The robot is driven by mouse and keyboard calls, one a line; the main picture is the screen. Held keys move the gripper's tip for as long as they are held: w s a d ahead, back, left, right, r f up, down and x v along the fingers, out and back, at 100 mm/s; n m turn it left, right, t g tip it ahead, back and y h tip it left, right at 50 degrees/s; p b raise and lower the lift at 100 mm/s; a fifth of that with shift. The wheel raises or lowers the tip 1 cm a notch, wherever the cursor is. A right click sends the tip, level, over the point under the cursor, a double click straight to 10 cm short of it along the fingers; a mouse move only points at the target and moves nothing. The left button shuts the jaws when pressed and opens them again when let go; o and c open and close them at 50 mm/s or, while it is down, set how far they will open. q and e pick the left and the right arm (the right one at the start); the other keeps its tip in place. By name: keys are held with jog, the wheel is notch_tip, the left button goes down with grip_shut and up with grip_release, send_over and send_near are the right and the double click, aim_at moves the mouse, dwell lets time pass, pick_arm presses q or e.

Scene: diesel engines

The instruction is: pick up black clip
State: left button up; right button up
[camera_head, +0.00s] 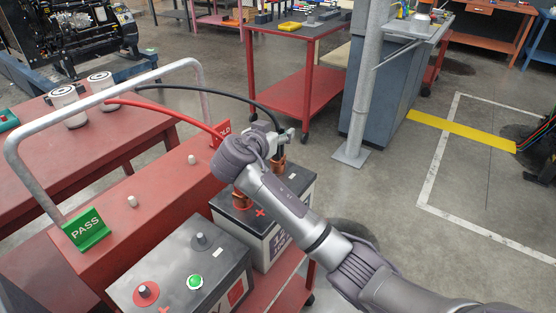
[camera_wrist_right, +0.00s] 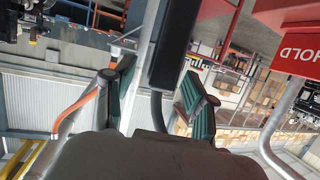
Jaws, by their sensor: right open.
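The black clip (camera_head: 280,148) stands upright at the far battery (camera_head: 262,232), with copper-coloured jaws low on it and the black cable at its top. My right gripper (camera_head: 283,134) is at its upper part and partly hides it. In the right wrist view, my right gripper (camera_wrist_right: 160,92) is open, its green-padded fingers apart. A dark bar (camera_wrist_right: 173,45), apparently part of the black clip or its cable, lies between the fingers, with gaps at both sides. I cannot tell whether a finger touches it. My left gripper is not in view.
A red trolley (camera_head: 150,215) has a grey handle, a green PASS sign (camera_head: 86,230) and a red HOLD sign (camera_head: 221,133) close to my right gripper. A red cable (camera_head: 165,110) runs behind my wrist. A nearer battery (camera_head: 190,270) stands at the front.

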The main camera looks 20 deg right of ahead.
jog(key=shift+w+d, duration=0.3)
jog(key=shift+c, duration=0.2)
grip_shut()
